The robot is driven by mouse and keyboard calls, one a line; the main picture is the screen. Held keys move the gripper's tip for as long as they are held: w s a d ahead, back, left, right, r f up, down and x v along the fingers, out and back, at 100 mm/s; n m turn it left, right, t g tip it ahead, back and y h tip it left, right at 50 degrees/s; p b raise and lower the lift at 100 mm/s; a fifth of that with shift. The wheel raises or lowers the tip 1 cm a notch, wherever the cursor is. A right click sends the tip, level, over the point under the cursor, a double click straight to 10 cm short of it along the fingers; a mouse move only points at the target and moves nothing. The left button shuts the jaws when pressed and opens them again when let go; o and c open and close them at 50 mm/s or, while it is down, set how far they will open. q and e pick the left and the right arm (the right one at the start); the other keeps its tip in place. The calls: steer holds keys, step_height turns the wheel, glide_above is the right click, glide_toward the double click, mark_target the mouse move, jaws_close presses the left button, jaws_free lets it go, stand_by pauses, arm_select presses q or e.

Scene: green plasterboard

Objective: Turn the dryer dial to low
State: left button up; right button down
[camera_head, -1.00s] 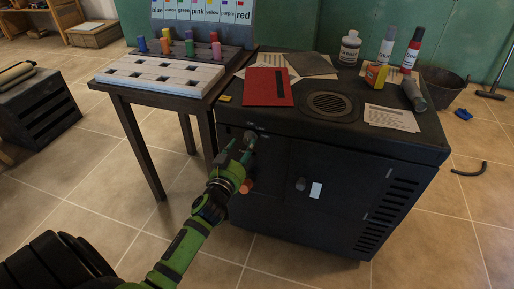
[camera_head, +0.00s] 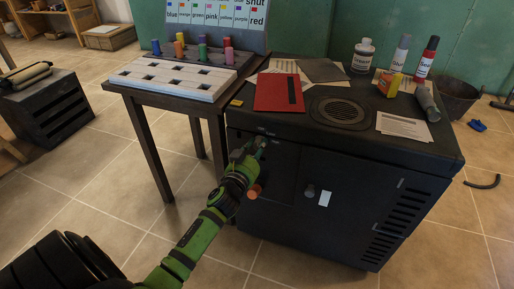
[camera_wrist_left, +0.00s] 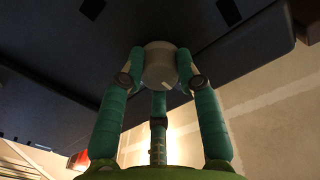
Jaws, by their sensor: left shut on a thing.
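The dryer is a dark cabinet (camera_head: 350,165) with a round vent on its top. A round grey dial (camera_wrist_left: 160,66) with a pale pointer mark sits on its front; in the head view my gripper mostly hides it. My left gripper (camera_head: 252,152) reaches the upper left of the cabinet's front. In the left wrist view its green fingers (camera_wrist_left: 160,85) are shut around the dial, with fingertips touching its sides. The dial's setting words are hidden or too small to read. My right gripper is not in view.
An orange knob (camera_head: 254,191) sits just below my gripper. A dark knob (camera_head: 310,190) and a white label (camera_head: 324,199) are further right. A red folder (camera_head: 279,93) and bottles (camera_head: 362,57) lie or stand on top. A table with a white block board (camera_head: 170,77) stands left.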

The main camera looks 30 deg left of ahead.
arm_select(q)
steer(key=shift+f, duration=0.15)
steer(key=shift+m+p, duration=0.35)
steer(key=shift+m, duration=0.45)
steer(key=m+p, duration=0.1)
steer(key=m, duration=0.2)
steer(key=shift+a, duration=0.1)
steer(key=shift+s+m+p, duration=0.1)
steer(key=shift+m+p, duration=0.2)
steer(key=shift+m, duration=1.1)
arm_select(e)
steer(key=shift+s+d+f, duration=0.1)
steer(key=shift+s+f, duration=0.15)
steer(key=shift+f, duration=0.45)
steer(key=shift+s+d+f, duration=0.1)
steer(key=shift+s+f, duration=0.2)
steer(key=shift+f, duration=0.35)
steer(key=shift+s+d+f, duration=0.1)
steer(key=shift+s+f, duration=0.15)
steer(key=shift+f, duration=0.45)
arm_select(q)
steer(key=o, duration=1.1)
steer(key=shift+a, duration=0.1)
steer(key=shift+o, duration=0.2)
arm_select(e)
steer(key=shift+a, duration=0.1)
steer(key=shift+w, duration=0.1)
